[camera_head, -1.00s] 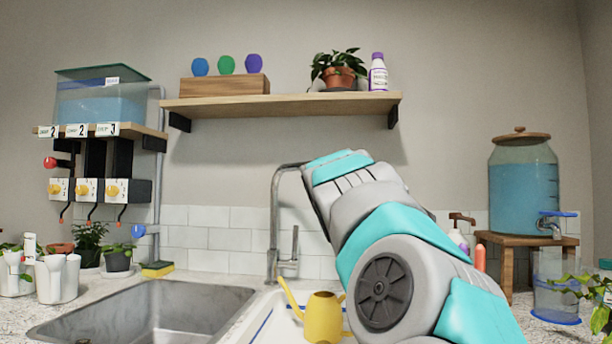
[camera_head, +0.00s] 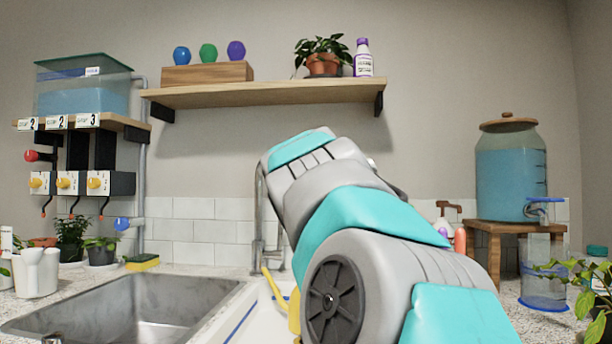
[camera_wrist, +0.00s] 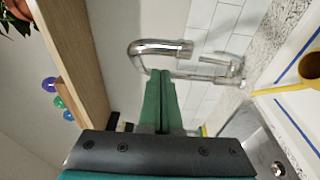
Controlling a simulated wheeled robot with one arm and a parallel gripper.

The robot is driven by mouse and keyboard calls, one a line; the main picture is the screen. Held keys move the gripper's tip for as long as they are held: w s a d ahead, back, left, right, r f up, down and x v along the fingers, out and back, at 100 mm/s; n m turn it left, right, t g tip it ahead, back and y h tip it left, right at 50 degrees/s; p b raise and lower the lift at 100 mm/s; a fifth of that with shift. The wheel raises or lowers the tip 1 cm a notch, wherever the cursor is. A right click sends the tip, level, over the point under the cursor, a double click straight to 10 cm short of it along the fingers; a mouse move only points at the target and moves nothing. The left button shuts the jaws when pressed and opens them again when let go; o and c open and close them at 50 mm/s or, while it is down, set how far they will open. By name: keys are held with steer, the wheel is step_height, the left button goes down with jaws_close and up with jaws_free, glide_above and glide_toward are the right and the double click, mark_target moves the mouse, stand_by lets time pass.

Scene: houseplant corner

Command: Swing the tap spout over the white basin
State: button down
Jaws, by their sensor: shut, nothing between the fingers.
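In the wrist view, which is turned sideways, the curved spout (camera_wrist: 160,47) lies just beyond the fingertips of my gripper (camera_wrist: 160,73). The green fingers are shut and empty, close to the tap; I cannot tell whether they touch it. The white basin (camera_head: 238,325) with a blue line is right of the steel sink, partly hidden by my arm. It also shows in the wrist view (camera_wrist: 290,98). I cannot tell exactly what the spout hangs over.
A yellow watering can (camera_head: 293,312) is at the white basin, mostly hidden by my arm. The steel sink (camera_head: 125,305) is empty at left. A wooden shelf (camera_head: 265,93) runs above the tap. A water jar (camera_head: 510,170) stands on a stool at right.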

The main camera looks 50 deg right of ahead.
steer(key=s+d, duration=0.1)
steer(key=s, duration=0.7)
steer(key=shift+s+d+r, duration=0.25)
steer(key=shift+s+r, duration=0.05)
steer(key=shift+s, duration=0.05)
